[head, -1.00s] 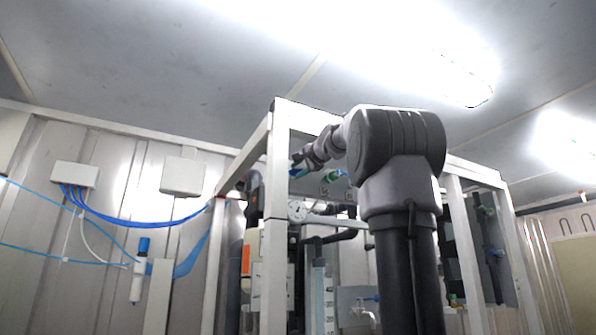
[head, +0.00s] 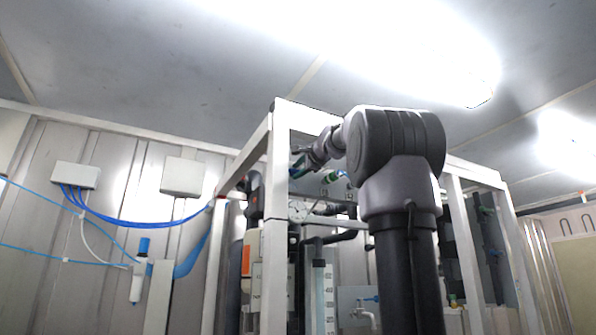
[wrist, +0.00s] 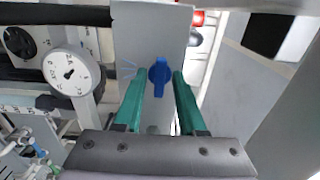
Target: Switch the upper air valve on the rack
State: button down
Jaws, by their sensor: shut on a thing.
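The blue valve handle (wrist: 160,76) sits on a grey plate (wrist: 150,30) of the rack in the wrist view. Its bar points toward my gripper. My gripper (wrist: 158,78) has green fingers on both sides of the handle and is shut on it. In the head view my gripper (head: 299,167) reaches inside the upper part of the white rack frame (head: 277,180). The handle cannot be made out clearly there, as my wrist and the frame are in the way.
A round gauge (wrist: 71,73) is left of the handle in the wrist view, with a dark knob (wrist: 19,42) beyond it. A dark pipe (wrist: 50,14) crosses the top left. Blue hoses (head: 140,222) run along the wall to the rack's left side.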

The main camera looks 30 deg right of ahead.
jog(key=shift+f, duration=0.1)
jog(key=c, duration=0.9)
grip_release()
jog(key=shift+o, duration=0.2)
jog(key=shift+s, duration=0.15)
jog(key=s, duration=1)
jog(key=shift+s+d, duration=0.25)
jog(key=shift+s, duration=0.1)
